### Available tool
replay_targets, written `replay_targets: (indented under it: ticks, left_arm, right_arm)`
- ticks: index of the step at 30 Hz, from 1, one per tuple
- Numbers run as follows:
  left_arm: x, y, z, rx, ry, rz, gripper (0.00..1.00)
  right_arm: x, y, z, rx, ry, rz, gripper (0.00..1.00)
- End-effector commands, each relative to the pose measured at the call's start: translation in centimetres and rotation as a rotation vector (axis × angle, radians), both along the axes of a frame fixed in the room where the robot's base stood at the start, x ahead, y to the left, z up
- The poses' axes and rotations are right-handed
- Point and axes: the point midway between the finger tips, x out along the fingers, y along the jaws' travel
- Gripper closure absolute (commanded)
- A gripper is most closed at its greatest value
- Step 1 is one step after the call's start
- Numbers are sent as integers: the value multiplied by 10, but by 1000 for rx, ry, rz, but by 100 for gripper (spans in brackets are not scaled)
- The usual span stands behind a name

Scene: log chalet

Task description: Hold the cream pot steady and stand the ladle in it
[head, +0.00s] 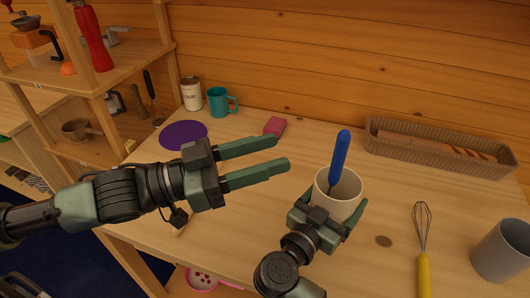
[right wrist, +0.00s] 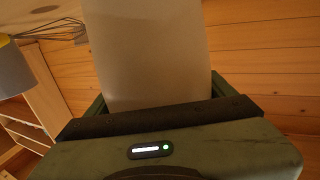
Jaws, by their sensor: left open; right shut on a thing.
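The cream pot (head: 346,206) stands on the wooden table in the head view, and its wall fills the upper middle of the right wrist view (right wrist: 150,55). My right gripper (head: 330,213) is shut on it, with fingers on either side. A blue handle, apparently the ladle's (head: 340,155), rises from the pot's mouth and tilts slightly to the right at its top. Its lower end is hidden inside the pot. My left gripper (head: 282,153) is open and empty, left of the ladle and apart from it.
A whisk (head: 423,245) with a yellow handle and a grey cup (head: 503,250) are right of the pot. A bread basket (head: 440,150) lies behind. A teal mug (head: 222,102), a can (head: 191,93), a purple disc (head: 180,135) and a pink block (head: 275,126) are at the back left.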

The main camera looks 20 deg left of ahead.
Motion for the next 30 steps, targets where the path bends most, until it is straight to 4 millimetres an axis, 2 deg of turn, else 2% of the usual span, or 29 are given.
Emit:
replay_targets:
  ticks: [9,10,12,22,26,30]
  left_arm:
    - [0,0,0,0,0,0,55]
    - [0,0,0,0,0,0,55]
    - [0,0,0,0,0,0,55]
    - [0,0,0,0,0,0,55]
    - [0,0,0,0,0,0,55]
    - [0,0,0,0,0,0,55]
  right_arm:
    - [0,0,0,0,-1,0,65]
    - [0,0,0,0,-1,0,14]
    - [0,0,0,0,-1,0,0]
    - [-7,3,0,1,1,2,0]
    - [-26,11,-1,3,3,3,0]
    - [-55,22,-1,4,5,3,0]
